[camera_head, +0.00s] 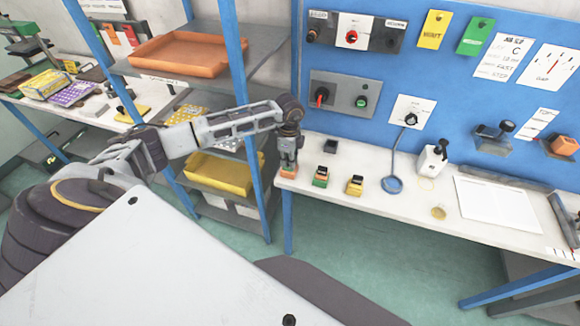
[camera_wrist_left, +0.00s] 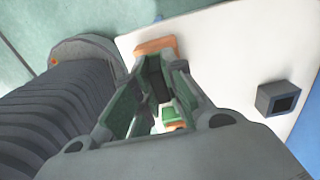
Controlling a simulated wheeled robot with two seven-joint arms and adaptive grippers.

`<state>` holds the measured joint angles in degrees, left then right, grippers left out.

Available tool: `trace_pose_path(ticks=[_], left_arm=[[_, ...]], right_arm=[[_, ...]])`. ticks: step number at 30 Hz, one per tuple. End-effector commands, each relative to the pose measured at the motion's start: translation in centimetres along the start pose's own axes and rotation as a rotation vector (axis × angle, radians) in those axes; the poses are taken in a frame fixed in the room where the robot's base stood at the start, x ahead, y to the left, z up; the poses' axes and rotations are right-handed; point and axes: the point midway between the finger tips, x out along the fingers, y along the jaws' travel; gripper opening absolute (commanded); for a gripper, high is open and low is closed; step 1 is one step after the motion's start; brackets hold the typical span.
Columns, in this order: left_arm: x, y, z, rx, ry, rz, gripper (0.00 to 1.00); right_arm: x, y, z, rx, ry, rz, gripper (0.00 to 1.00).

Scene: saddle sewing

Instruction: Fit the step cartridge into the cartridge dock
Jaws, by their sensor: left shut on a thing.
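My left gripper (camera_head: 288,160) is at the left end of the white bench, pointing down. It is shut on an orange-based piece (camera_head: 289,173), which also shows between the fingertips in the left wrist view (camera_wrist_left: 155,46). The fingers hide most of this piece; I cannot tell whether it touches the bench or whether it is the step cartridge. A green-and-orange block (camera_head: 320,177) and a yellow-and-dark block (camera_head: 355,185) stand to its right. A small dark box (camera_head: 330,146), hollow-looking in the left wrist view (camera_wrist_left: 278,98), sits behind them; I cannot tell whether it is the dock. My right gripper is not in view.
The blue panel (camera_head: 440,90) with switches and tags rises behind the bench. A blue ring tool (camera_head: 392,184), a white bottle-like device (camera_head: 432,160) and a paper sheet (camera_head: 508,208) lie further right. A shelf rack with an orange tray (camera_head: 180,54) stands left, close to my left arm.

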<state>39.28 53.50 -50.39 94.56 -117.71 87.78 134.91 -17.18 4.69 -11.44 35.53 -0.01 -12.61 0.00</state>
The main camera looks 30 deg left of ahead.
Motion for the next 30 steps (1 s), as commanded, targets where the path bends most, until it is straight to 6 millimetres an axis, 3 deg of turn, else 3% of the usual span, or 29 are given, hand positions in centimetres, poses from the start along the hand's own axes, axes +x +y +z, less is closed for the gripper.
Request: trace_pose_path(ticks=[30], left_arm=[[-2.0, 0.0, 0.0, 0.0, 0.0, -0.001, 0.0]], right_arm=[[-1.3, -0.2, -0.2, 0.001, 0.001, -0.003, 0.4]])
